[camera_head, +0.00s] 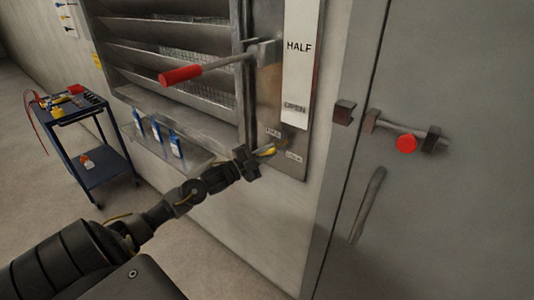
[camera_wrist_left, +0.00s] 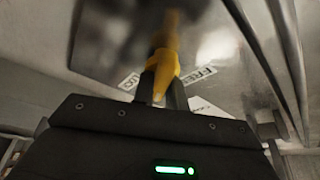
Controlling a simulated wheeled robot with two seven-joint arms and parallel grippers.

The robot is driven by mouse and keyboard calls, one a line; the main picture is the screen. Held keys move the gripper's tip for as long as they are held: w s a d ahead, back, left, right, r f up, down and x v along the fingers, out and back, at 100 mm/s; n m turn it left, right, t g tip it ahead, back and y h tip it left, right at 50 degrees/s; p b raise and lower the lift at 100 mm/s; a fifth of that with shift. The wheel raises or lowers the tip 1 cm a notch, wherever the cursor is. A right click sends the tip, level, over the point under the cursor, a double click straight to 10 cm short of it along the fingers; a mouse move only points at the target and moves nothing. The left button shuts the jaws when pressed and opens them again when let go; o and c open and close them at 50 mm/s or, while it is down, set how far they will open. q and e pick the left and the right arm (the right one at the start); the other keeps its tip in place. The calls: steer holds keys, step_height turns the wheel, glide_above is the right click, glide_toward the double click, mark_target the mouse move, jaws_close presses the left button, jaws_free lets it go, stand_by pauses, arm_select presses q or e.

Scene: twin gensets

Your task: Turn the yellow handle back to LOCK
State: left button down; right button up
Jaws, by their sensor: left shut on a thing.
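The small yellow handle (camera_head: 268,150) sits low on the metal panel beside the louvres. It points left and slightly down from its pivot, between a small label (camera_head: 273,132) above and another label (camera_head: 294,156) at lower right. My left gripper (camera_head: 257,156) is shut on its outer end. In the left wrist view the yellow handle (camera_wrist_left: 166,62) runs up from between the fingers of my left gripper (camera_wrist_left: 162,93). My right gripper is not in view.
A red-gripped lever (camera_head: 190,74) sticks out above, by the HALF plate (camera_head: 299,50). A ledge with blue tags (camera_head: 175,148) lies left of my gripper. A grey door with a red knob (camera_head: 406,144) is right. A blue cart (camera_head: 75,112) stands far left.

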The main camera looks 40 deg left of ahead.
arm_select(q)
steer(key=m+g, duration=0.1)
steer(key=m, duration=0.1)
steer(key=m+g, duration=0.1)
steer(key=m, duration=0.2)
steer(key=shift+f+b, duration=0.2)
steer(key=shift+b, duration=0.15)
steer(key=shift+m, duration=0.4)
steer(key=c, duration=1.4)
jaws_free()
steer(key=shift+c, duration=0.2)
steer(key=shift+s, duration=0.1)
steer(key=shift+s+a+f, duration=0.1)
steer(key=shift+s, duration=0.15)
steer(key=b+v, duration=0.1)
steer(key=v, duration=0.9)
steer(key=shift+r, duration=0.25)
